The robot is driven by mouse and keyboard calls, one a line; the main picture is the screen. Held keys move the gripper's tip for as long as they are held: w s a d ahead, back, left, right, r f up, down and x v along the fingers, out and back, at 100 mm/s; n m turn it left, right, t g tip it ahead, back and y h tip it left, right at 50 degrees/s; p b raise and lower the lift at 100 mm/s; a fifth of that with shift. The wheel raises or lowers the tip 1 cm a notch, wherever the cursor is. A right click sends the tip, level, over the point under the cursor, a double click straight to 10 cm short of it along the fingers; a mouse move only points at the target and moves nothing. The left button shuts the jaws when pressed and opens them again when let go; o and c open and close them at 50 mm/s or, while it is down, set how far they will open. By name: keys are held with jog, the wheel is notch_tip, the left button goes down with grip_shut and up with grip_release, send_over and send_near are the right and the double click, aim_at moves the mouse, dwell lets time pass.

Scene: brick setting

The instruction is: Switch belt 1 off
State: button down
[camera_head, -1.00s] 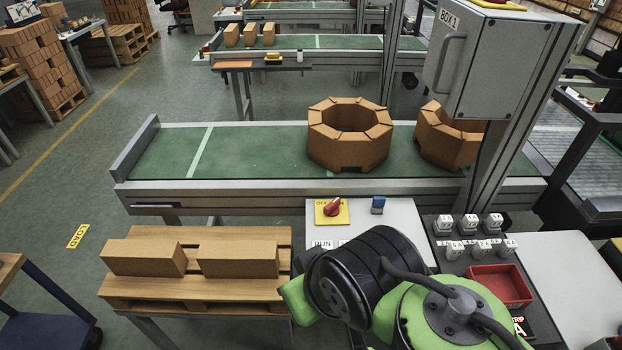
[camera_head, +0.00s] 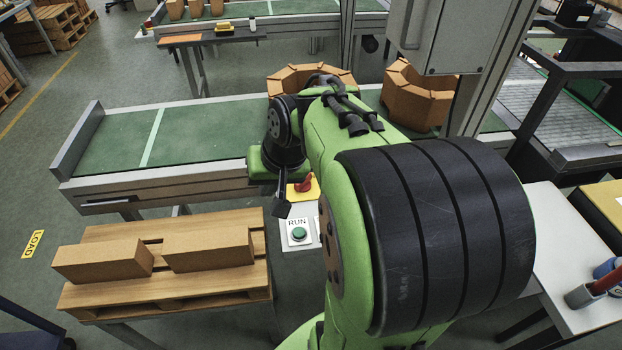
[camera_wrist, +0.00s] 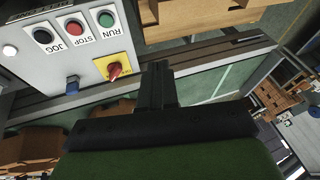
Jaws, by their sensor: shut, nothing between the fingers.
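The control panel (camera_wrist: 85,58) shows in the wrist view with a red rotary knob (camera_wrist: 115,70) on a yellow plate (camera_wrist: 126,65). Beside it are a green RUN button (camera_wrist: 105,18), a red STOP button (camera_wrist: 74,27) and a black JOG button (camera_wrist: 42,36). In the head view the red knob (camera_head: 305,185) and RUN button (camera_head: 299,233) show left of my arm; my arm hides the rest. My gripper (camera_head: 282,208) is shut and empty, just left of the knob there. In the wrist view my gripper (camera_wrist: 157,70) appears right of the knob, apart from it.
The green belt (camera_head: 205,128) runs behind the panel, carrying rings of bricks (camera_head: 420,95), partly hidden. A pallet (camera_head: 170,283) with two brick blocks (camera_head: 208,250) stands at front left. A grey cabinet (camera_head: 430,40) hangs above the belt.

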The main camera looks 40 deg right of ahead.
jog(key=d+f+m+t+b, duration=0.1)
jog(key=d+f+m, duration=0.2)
jog(key=d+f, duration=0.2)
jog(key=s+d+f+m+t+b, duration=0.1)
jog(key=d+f, duration=0.4)
jog(key=d, duration=0.6)
jog(key=d+f+m+t+y+b, duration=0.1)
jog(key=d+f+m+t, duration=0.1)
jog(key=d+f+m, duration=0.3)
jog(key=d+m, duration=0.1)
jog(key=d, duration=0.3)
jog(key=shift+s+f, duration=0.15)
jog(key=shift+f, duration=0.05)
jog(key=shift+d, duration=0.1)
jog(key=b, duration=0.3)
send_near(309, 178)
jog(key=f, duration=0.4)
jog(key=shift+s, duration=0.35)
jog(key=w, duration=0.3)
jog(key=w+a, duration=0.1)
jog(key=shift+w+f+b, duration=0.2)
jog(key=shift+w+b, duration=0.05)
jog(key=shift+b, duration=0.1)
jog(key=shift+w, duration=0.1)
jog(key=shift+d+r+y+p, duration=0.1)
jog(key=shift+r+y+p, duration=0.05)
jog(key=shift+y+p, duration=0.15)
